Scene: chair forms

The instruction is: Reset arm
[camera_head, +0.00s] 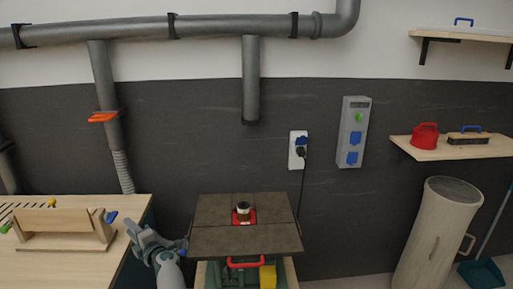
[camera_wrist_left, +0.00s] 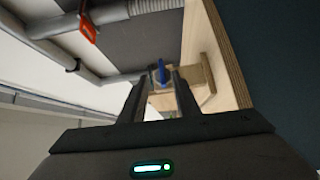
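My left gripper (camera_head: 136,229) is beside the right edge of the wooden workbench, close to the wooden jig with a blue knob. In the left wrist view its two fingers (camera_wrist_left: 158,98) stand apart, with nothing held between them. The blue knob (camera_wrist_left: 162,72) shows beyond the gap between the fingers, and a wooden piece is behind it. In the head view the blue knob (camera_head: 111,217) is at the right end of the jig, just left of the gripper. My right gripper is not in view.
The workbench (camera_head: 60,268) carries the wooden jig (camera_head: 64,228). A dark-topped machine table (camera_head: 215,240) with a red-ringed centre stands right of my left arm. A tall pale bin (camera_head: 435,235) and a dustpan (camera_head: 482,273) are at the right. Shelves and pipes are on the wall.

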